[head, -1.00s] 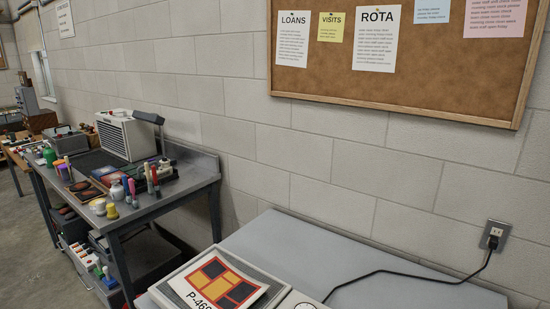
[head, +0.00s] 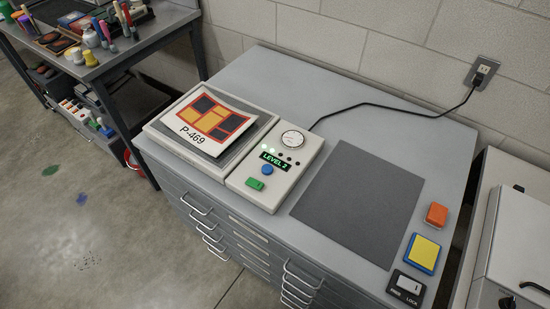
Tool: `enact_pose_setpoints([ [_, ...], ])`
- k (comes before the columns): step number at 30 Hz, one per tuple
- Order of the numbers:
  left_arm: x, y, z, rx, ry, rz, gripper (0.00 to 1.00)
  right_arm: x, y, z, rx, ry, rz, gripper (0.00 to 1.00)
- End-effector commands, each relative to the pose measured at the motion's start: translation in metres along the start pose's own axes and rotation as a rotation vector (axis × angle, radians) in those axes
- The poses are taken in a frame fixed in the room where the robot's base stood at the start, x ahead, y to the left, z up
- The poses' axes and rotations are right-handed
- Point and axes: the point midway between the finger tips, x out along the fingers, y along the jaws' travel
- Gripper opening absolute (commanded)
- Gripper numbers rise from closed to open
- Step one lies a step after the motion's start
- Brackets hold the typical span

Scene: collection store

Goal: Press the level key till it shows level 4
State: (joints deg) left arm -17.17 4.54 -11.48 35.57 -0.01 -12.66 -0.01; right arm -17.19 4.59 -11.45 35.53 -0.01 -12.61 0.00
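A pale control box (head: 284,186) stands on the grey cabinet top. Its small display (head: 274,161) reads LEVEL 2. Above the display is a row of small lamps (head: 271,150); the left ones glow green and the right ones are dark. Below the display are a round blue button (head: 267,170) and a green key (head: 255,184); I cannot read a label that tells which is the level key. A white dial (head: 292,139) sits at the box's far end. Neither of my grippers is in the head view.
Left of the box is a tray (head: 157,131) with a sheet marked P-469 (head: 213,119). A dark mat (head: 355,205) lies right of it. An orange block (head: 437,214), a yellow-and-blue pad (head: 423,252) and a lock switch (head: 407,285) are near the right edge. A black cable runs to a wall socket (head: 483,71).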

Motion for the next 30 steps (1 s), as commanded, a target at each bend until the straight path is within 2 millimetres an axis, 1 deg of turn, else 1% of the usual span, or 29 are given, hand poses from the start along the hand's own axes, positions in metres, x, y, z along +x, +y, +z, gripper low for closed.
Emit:
enact_pose_setpoints([
  [8, 0.0, 0.0001, -0.0001, 0.0, 0.0, 0.0, 0.0, 0.0, 0.0, 0.0001, 0.0, 0.0, 0.0, 0.31],
  [9, 0.0, 0.0001, -0.0001, 0.0, 0.0, 0.0, 0.0, 0.0, 0.0, 0.0001, 0.0, 0.0, 0.0, 0.29],
  [11, 0.0, 0.0001, -0.0001, 0.0, 0.0, 0.0, 0.0, 0.0, -0.0001, 0.0001, 0.0, 0.0, 0.0, 0.14],
  [12, 0.0, 0.0001, -0.0001, 0.0, 0.0, 0.0, 0.0, 0.0, 0.0, 0.0001, 0.0, 0.0, 0.0, 0.05],
  [13, 0.0, 0.0001, -0.0001, 0.0, 0.001, 0.0, 0.0, 0.0, -0.0001, 0.0001, 0.0, 0.0, 0.0, 0.0],
  [30, 0.0, -0.0001, 0.0003, 0.0, 0.0, 0.0, 0.0, 0.0, -0.0002, 0.0002, 0.0, 0.0, 0.0, 0.0],
])
